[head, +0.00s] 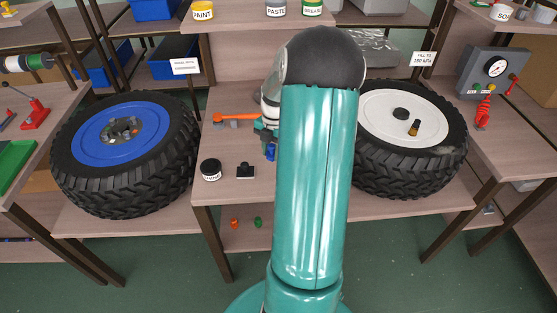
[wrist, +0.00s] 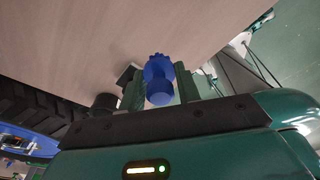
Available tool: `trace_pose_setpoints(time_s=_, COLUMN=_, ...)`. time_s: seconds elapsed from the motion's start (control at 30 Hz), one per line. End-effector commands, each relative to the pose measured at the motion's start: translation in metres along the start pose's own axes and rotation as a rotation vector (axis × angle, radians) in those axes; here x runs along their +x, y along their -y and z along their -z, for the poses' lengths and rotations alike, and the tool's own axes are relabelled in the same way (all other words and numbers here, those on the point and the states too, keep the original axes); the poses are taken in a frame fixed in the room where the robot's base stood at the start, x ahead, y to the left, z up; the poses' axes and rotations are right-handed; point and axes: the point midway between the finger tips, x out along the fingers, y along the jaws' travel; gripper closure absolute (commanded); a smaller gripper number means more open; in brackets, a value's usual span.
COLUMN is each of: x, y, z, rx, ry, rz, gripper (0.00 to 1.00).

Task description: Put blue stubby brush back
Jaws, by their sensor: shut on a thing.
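The blue stubby brush (wrist: 158,80) is held between the two green fingers of my gripper (wrist: 160,88) in the wrist view. Its rounded blue end faces the camera and its jagged end points away. In the head view a small blue part of the brush (head: 271,152) shows beside my arm, over the middle table. My gripper is mostly hidden there behind my teal arm. I cannot tell whether the brush touches the tabletop.
A black jar (head: 210,170) and a black stamp-like block (head: 245,170) stand near the table's front edge. An orange-handled tool (head: 236,117) lies behind them. A blue-rimmed wheel (head: 125,150) is at left, a white-rimmed wheel (head: 440,140) at right.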

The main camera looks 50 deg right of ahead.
Motion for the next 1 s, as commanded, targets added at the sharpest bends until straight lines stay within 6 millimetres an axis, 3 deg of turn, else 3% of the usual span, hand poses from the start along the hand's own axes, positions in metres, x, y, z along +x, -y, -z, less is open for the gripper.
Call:
trace_pose_setpoints(time_s=0.17, x=0.021, y=0.003, z=-0.023, rx=0.000, ry=0.000, rz=0.000, gripper=0.89)
trace_pose_setpoints(time_s=0.37, x=0.033, y=0.005, z=-0.035, rx=0.002, ry=0.000, rz=0.000, gripper=0.89)
trace_pose_setpoints(time_s=0.57, x=0.061, y=0.005, z=-0.039, rx=0.000, ry=-0.001, rz=0.000, gripper=0.89)
trace_pose_setpoints(time_s=0.93, x=0.066, y=0.005, z=-0.040, rx=0.000, ry=0.001, rz=-0.001, gripper=0.89)
trace_pose_setpoints(time_s=0.97, x=0.067, y=0.005, z=-0.040, rx=0.000, ry=0.001, rz=-0.001, gripper=0.65)
trace_pose_setpoints(time_s=1.0, x=0.066, y=0.005, z=-0.040, rx=0.000, ry=0.002, rz=-0.001, gripper=0.57)
